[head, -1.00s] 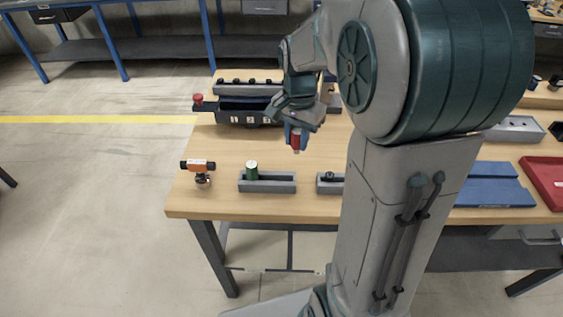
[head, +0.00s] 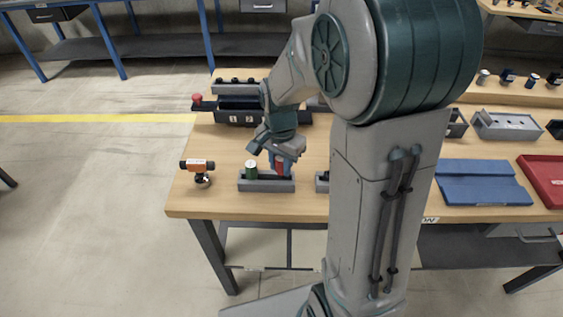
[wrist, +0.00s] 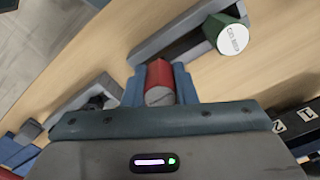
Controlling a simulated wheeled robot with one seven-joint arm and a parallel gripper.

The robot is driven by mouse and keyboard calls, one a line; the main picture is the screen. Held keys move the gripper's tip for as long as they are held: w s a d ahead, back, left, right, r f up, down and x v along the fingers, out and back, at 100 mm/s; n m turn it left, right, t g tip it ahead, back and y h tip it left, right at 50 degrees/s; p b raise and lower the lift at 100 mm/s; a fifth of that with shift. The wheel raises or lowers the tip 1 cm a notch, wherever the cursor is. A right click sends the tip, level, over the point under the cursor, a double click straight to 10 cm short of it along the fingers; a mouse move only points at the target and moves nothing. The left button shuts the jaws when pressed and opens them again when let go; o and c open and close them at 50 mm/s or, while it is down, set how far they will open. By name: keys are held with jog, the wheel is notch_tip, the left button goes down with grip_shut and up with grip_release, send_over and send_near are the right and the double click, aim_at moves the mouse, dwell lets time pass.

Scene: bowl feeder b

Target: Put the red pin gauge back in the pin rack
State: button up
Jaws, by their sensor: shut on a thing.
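The red pin gauge (head: 280,167) is held upright, or nearly so, between the fingers of my gripper (head: 281,164). In the wrist view the red pin gauge (wrist: 159,82) shows between the two blue fingers of my gripper (wrist: 159,88). The grey pin rack (head: 266,187) stands near the table's front edge, with a green pin gauge (head: 251,170) upright in its left part. The red pin is at the rack's right part. Its lower end is hidden, so I cannot tell whether it is in the rack or just above it.
An orange-and-black device (head: 197,166) stands left of the rack. A second grey holder (head: 322,182) is close to the right, partly hidden by my arm. A dark box with numbered labels (head: 240,117) stands behind. A blue tray (head: 480,182) and red tray (head: 545,180) lie far right.

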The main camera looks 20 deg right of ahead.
aim_at(281, 159)
jog(key=o, duration=1)
jog(key=shift+f, duration=0.1)
notch_tip(281, 159, up, 12)
jog(key=s+n+t, duration=0.1)
jog(key=s+n, duration=0.2)
jog(key=s, duration=0.1)
jog(key=s+f+n+t, duration=0.1)
jog(key=s+n, duration=0.2)
jog(key=s, duration=0.2)
jog(key=s+n+t, duration=0.1)
jog(key=s+n, duration=0.2)
jog(key=s, duration=0.2)
jog(key=shift+s+d+f+n, duration=0.1)
jog(key=shift+s+f+n, duration=0.1)
jog(key=shift+f+n, duration=0.1)
